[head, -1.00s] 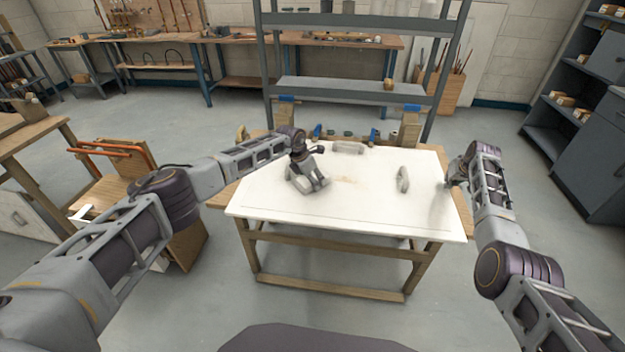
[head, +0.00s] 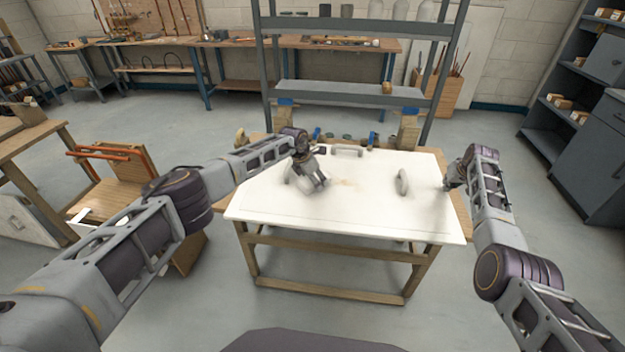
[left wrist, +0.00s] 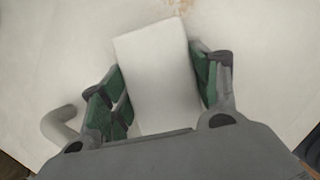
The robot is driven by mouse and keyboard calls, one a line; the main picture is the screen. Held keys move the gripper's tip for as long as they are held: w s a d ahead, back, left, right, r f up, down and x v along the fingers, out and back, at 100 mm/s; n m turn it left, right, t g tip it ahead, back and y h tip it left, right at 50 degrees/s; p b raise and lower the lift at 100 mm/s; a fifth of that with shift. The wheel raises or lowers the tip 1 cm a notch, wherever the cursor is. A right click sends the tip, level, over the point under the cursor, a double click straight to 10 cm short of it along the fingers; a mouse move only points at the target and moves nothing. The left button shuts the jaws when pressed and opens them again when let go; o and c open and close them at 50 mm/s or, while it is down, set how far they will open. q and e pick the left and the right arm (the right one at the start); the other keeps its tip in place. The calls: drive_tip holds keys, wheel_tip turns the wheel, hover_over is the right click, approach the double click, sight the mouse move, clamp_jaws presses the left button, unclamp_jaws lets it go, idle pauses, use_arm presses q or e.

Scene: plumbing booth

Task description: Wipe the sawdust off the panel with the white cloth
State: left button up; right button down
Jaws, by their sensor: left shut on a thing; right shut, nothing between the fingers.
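The white panel (head: 340,215) lies flat on a wooden-legged table. A faint tan patch of sawdust (head: 346,183) lies near its middle, just right of my left gripper, and some shows at the top edge of the left wrist view (left wrist: 188,4). My left gripper (head: 318,186) is low over the panel. In the left wrist view its green-padded fingers (left wrist: 162,92) are shut on the white cloth (left wrist: 155,70), which looks like a flat, pale block. I cannot tell whether the cloth touches the panel. My right gripper (head: 449,184) is shut and empty, over the panel's right edge.
Pale handles stand on the panel at the back (head: 346,152) and right (head: 402,182); another curves beside my left gripper in the left wrist view (left wrist: 58,125). A grey shelf rack (head: 350,92) stands behind the panel. The front of the panel is clear.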

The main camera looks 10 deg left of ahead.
sight(342, 186)
use_arm(q)
drive_tip(key=shift+s+d+f, duration=0.15)
drive_tip(key=shift+d, duration=1.2)
drive_tip(key=shift+d, duration=0.1)
drive_tip(key=shift+d, duration=1.75)
drive_tip(key=shift+d, duration=1.65)
drive_tip(key=shift+r, duration=0.3)
drive_tip(key=shift+r, duration=2.85)
